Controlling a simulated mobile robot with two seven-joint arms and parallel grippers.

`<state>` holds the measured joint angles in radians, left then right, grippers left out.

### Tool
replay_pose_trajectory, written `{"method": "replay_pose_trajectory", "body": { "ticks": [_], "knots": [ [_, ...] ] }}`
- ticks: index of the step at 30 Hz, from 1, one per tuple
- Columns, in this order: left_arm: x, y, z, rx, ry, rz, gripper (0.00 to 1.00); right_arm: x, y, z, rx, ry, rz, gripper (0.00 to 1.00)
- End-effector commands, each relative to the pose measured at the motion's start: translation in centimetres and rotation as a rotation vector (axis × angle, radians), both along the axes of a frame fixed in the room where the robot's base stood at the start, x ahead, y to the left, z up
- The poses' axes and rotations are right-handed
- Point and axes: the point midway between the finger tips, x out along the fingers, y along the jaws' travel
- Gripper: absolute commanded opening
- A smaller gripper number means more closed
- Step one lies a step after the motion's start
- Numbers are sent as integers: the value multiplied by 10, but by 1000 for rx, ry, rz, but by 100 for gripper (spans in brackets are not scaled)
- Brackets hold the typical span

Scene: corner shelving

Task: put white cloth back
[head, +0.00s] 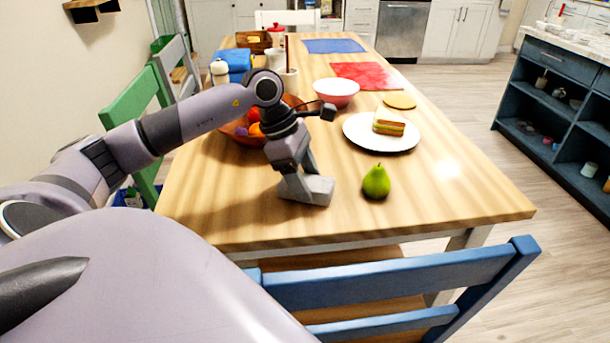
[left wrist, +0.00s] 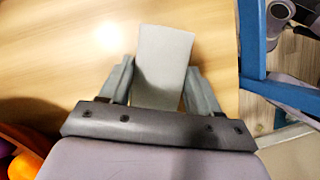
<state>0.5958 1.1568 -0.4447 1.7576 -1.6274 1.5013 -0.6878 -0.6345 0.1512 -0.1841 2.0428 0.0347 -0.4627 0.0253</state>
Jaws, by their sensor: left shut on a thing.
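The white cloth (left wrist: 165,50) shows in the left wrist view as a pale, flat, folded-looking piece between the two fingers of my left gripper (left wrist: 160,80). The gripper is shut on it. In the head view my left gripper (head: 303,182) points down over the near part of the wooden table, left of the green pear. A pale grey piece at its fingers there appears to be the cloth (head: 318,191). It is low over the tabletop; I cannot tell whether it touches. My right gripper is not in view.
On the table (head: 440,195) are a pear (head: 376,182), a white plate (head: 360,138) with a sandwich (head: 388,122), a pink bowl (head: 336,92) and a fruit bowl (head: 232,131) behind my arm. A blue chair (head: 400,277) stands at the near edge. The table's right front is clear.

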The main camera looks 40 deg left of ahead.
Motion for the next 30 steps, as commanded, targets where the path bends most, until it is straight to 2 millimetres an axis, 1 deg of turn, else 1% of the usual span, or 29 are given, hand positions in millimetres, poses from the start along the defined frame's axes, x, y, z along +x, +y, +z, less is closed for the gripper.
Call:
{"method": "replay_pose_trajectory", "body": {
  "ticks": [1, 4, 5, 6, 7, 16, 19, 23, 30],
  "knots": [
    [-1, 0, -4, 2, 7, 0, 29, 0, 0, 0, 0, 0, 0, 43],
    [-1, 0, -4, 2, 10, 0, 29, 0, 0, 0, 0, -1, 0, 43],
    [-1, 0, -4, 2, 11, 0, 69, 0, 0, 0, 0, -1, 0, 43],
    [-1, 0, -5, 2, 11, 0, 82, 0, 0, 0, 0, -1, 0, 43],
    [-1, 0, -4, 2, 11, 0, 91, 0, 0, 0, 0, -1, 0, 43],
    [-1, 0, -2, 2, 7, 0, 91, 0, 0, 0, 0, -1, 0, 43],
    [-2, 3, 5, 2, 5, 2, 91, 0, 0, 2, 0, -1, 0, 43],
    [-5, 10, 25, 4, 4, 1, 91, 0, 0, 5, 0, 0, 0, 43],
    [-15, 27, 73, 4, 4, 1, 91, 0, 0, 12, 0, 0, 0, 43]
  ]
}}
